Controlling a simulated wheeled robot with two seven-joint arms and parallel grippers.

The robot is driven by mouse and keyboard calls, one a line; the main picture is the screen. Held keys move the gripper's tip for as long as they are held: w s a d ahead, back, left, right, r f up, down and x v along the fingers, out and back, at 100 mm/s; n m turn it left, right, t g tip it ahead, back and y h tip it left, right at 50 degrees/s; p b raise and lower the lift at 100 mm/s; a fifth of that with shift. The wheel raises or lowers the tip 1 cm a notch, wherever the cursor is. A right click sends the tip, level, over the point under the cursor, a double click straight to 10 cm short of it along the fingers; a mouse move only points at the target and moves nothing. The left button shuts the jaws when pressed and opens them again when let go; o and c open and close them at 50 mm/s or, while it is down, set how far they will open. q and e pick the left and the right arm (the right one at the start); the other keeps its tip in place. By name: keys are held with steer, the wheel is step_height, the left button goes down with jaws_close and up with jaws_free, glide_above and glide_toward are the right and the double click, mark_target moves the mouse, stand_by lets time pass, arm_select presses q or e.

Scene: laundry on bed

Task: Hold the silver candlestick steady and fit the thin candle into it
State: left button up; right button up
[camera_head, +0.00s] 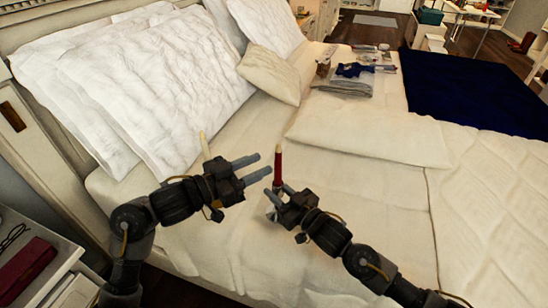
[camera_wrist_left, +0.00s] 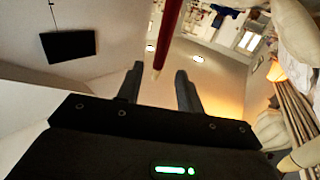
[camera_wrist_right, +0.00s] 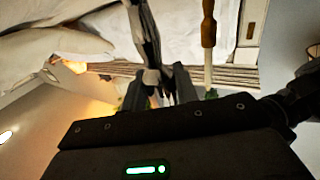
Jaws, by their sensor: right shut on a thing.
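My right gripper (camera_head: 276,194) is shut on the silver candlestick (camera_wrist_right: 147,40), whose shaft shows between its fingers in the right wrist view. A thin red candle (camera_head: 278,169) with a pale tip stands upright directly above the right gripper. Its lower end is hidden, so I cannot tell how it sits in the candlestick. My left gripper (camera_head: 262,166) is open and empty, its fingers pointing toward the red candle. In the left wrist view, the red candle (camera_wrist_left: 170,30) shows beyond the gap between the open fingers, apart from them.
A cream candle (camera_head: 205,146) stands behind my left gripper; the right wrist view shows it on a brown wooden holder (camera_wrist_right: 208,30). White pillows (camera_head: 150,85) lie behind. Folded clothes (camera_head: 345,83) and a dark blue blanket (camera_head: 470,95) lie farther off.

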arm_select(q)
steer(key=v, duration=0.4)
arm_select(e)
steer(key=o, duration=1.2)
steer(key=shift+c, duration=0.2)
steer(key=v, duration=1.2)
steer(key=shift+s, duration=0.1)
